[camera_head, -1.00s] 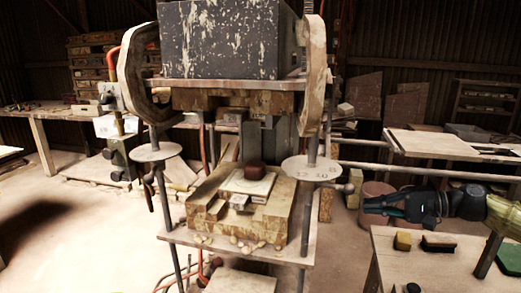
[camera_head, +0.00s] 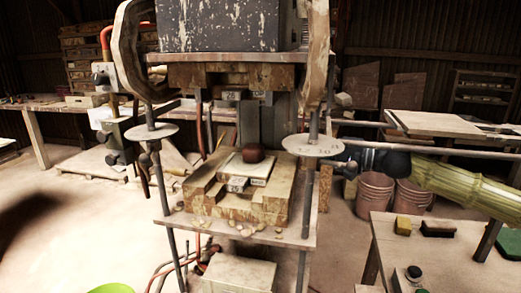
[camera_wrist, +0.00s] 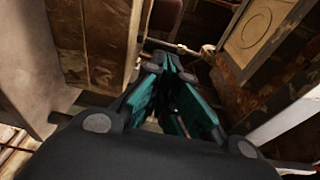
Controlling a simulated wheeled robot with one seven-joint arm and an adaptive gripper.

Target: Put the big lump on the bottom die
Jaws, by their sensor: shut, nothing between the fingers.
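The lump (camera_head: 252,153) is dark reddish brown and rounded. In the head view it rests on the pale bottom die (camera_head: 231,169), toward its back, inside the wooden bed of the press. My gripper (camera_head: 343,165) is to the right of the press, near its right post and round plate, apart from the lump. In the wrist view my gripper (camera_wrist: 170,62) has its teal fingers together with nothing between them. A dark reddish shape shows at the top edge there, but I cannot tell if it is the lump.
The press's upper block (camera_head: 232,75) hangs above the bed. Its right round plate (camera_head: 312,146) stands between my gripper and the bed. A bench (camera_head: 450,235) with small blocks is at the right, with buckets (camera_head: 375,193) behind. A plate with a ring mark (camera_wrist: 257,28) shows in the wrist view.

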